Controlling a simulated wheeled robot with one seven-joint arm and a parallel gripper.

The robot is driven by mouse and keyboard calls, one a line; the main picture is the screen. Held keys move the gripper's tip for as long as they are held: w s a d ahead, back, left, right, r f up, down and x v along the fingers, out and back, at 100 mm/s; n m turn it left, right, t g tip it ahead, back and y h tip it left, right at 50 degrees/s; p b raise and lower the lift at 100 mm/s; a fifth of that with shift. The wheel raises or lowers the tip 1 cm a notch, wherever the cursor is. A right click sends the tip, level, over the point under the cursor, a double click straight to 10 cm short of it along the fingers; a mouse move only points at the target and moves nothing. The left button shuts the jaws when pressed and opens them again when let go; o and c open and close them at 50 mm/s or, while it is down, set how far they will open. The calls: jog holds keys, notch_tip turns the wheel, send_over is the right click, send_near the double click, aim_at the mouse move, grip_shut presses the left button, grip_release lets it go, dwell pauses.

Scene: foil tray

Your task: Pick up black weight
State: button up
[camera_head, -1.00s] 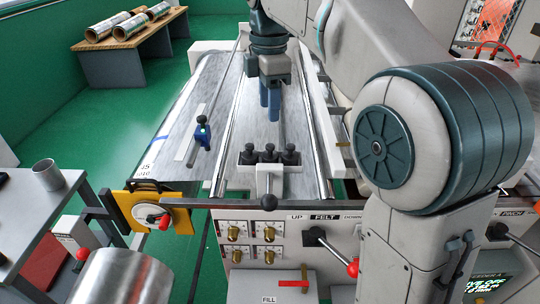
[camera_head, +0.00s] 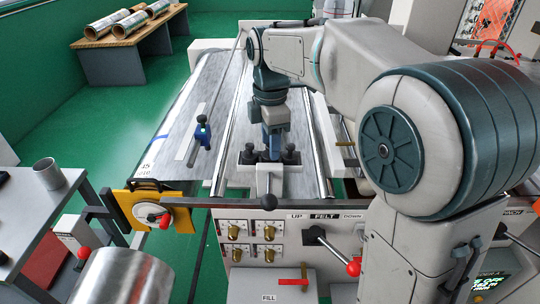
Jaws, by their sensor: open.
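Several black weights stand in a row on a light metal holder (camera_head: 269,178) at the near end of the long machine bed. The left black weight (camera_head: 248,154) and the right black weight (camera_head: 290,154) show clearly. My gripper (camera_head: 271,150) points down over the middle of the row, with its blue fingers at the middle weight. The fingers mostly hide that weight, and I cannot tell whether they touch it. My gripper is open; the gap between its fingers is hard to see from here.
A blue clamp (camera_head: 202,137) sits on the bed to the left. A control panel with a red-tipped lever (camera_head: 353,268) is below. The grey bed (camera_head: 225,95) is mostly clear.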

grip_shut()
jog(key=shift+r, duration=0.15)
notch_tip(320, 180, up, 10)
dwell(0.4)
